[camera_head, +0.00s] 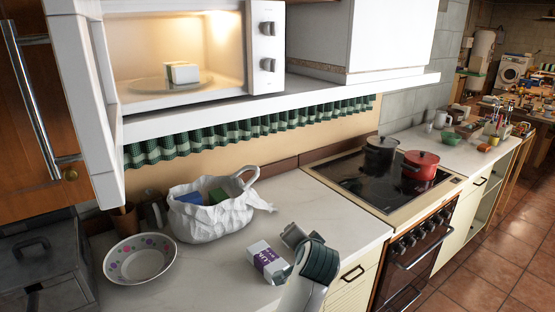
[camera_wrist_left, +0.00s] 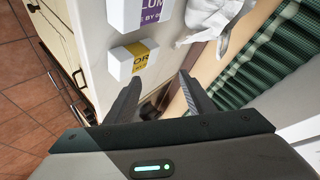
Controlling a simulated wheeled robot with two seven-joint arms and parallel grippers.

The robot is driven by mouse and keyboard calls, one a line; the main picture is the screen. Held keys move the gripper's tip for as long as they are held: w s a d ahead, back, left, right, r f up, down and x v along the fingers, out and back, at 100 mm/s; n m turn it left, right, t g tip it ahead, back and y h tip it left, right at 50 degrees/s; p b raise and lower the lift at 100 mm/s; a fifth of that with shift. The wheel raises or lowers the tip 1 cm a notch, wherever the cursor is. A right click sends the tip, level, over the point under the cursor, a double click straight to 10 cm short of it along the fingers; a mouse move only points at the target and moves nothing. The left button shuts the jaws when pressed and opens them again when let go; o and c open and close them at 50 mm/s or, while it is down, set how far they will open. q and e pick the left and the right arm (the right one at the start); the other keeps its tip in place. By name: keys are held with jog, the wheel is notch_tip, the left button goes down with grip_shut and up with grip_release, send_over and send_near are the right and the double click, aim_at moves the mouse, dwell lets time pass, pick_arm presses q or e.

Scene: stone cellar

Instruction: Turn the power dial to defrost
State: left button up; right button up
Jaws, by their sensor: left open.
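The white microwave (camera_head: 262,80) stands on the shelf at upper left in the head view, its door (camera_head: 78,88) swung open and its inside lit. Its panel carries an upper dial (camera_head: 267,29) and a lower dial (camera_head: 267,65); their markings are too small to read, so I cannot tell which is power or its setting. A small white and green box (camera_head: 182,73) sits on the glass turntable. My left gripper (camera_wrist_left: 160,77) is open and empty above the counter, well below the dials. Its fingers are hidden in the head view. My right gripper is not in view.
A purple-and-white box (camera_head: 267,260) lies on the counter; a yellow-labelled box (camera_wrist_left: 133,60) is near my left gripper. A white bag (camera_head: 205,220) and dotted bowl (camera_head: 138,262) stand left. A red pot (camera_head: 420,168) and dark pot (camera_head: 380,158) are on the hob.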

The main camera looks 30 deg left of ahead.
aim_at(275, 29)
pick_arm(q)
jog(key=w+a+r+n+y, duration=0.15)
jog(key=w+r, duration=0.25)
jog(key=r, duration=1)
jog(key=w+r+y, duration=0.3)
jog(key=w+r, duration=0.2)
jog(key=r, duration=0.9)
jog(key=s+r+y, duration=0.2)
jog(key=r, duration=1)
jog(key=s+r+n+y, duration=0.1)
jog(key=s+r+y, duration=0.1)
jog(key=r, duration=1)
jog(key=shift+d+r, duration=0.2)
jog(key=shift+d, duration=0.2)
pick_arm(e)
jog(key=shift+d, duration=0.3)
pick_arm(q)
jog(key=shift+n, duration=0.25)
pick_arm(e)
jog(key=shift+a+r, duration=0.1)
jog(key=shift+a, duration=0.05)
